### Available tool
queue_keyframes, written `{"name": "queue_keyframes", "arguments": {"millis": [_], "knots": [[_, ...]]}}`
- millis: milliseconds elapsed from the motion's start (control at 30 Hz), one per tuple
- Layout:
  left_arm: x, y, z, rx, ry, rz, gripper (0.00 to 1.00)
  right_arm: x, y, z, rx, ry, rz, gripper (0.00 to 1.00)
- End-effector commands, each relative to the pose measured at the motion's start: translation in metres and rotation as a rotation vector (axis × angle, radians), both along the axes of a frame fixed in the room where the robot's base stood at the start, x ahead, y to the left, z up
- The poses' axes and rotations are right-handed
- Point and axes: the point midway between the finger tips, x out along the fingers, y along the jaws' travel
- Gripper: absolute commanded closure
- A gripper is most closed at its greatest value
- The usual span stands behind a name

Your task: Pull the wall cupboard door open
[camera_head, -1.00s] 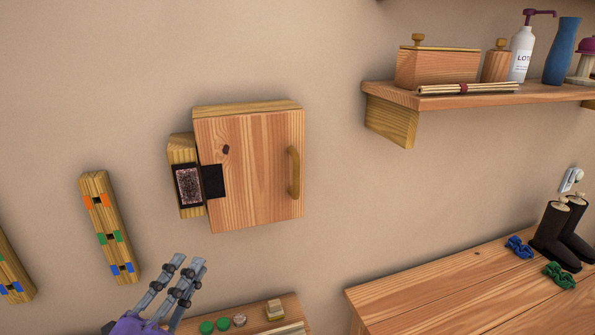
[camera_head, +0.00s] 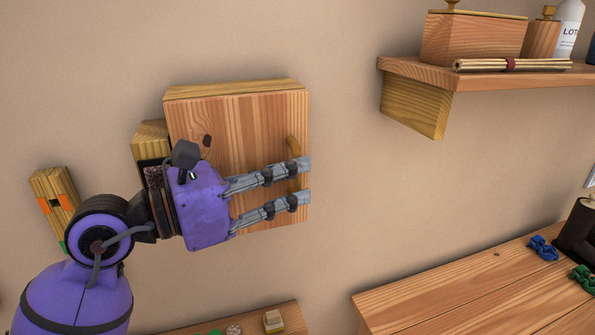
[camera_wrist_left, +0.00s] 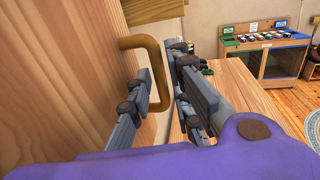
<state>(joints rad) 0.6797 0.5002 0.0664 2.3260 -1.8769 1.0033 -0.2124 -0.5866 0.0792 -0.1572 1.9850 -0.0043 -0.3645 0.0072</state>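The wall cupboard (camera_head: 233,88) hangs on the beige wall, and its wooden door (camera_head: 225,120) looks shut. The curved wooden handle (camera_head: 293,147) is upright near the door's right edge; my fingers hide part of it. My left gripper (camera_head: 306,181) reaches across the door from the left, with its fingers apart at the handle. In the left wrist view the handle (camera_wrist_left: 158,70) shows between the two fingers (camera_wrist_left: 160,85) with gaps beside it. I cannot tell whether a finger touches it. My right gripper is not in view.
A wall shelf (camera_head: 505,79) with a wooden box (camera_head: 474,38) is to the right. A wooden table (camera_head: 455,300) stands below right, with blue and green scrunchies and dark boots. A small block (camera_head: 150,135) adjoins the cupboard's left side. The wall right of the cupboard is clear.

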Motion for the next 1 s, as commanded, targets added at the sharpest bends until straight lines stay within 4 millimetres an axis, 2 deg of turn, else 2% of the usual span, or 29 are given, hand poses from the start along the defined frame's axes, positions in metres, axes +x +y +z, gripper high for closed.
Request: {"name": "queue_keyframes", "arguments": {"millis": [200, 467, 600, 1000], "knots": [[0.008, -0.015, 0.0, -0.001, 0.0, 0.0, 0.81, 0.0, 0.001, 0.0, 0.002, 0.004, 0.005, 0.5], [0.009, -0.016, -0.001, -0.001, 0.002, 0.0, 0.81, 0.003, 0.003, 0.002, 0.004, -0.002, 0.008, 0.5], [0.009, -0.016, -0.001, -0.001, 0.002, 0.0, 1.0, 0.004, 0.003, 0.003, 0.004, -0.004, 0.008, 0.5], [0.009, -0.016, -0.001, 0.0, 0.001, -0.002, 1.0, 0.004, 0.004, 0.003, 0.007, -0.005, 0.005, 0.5]]}}
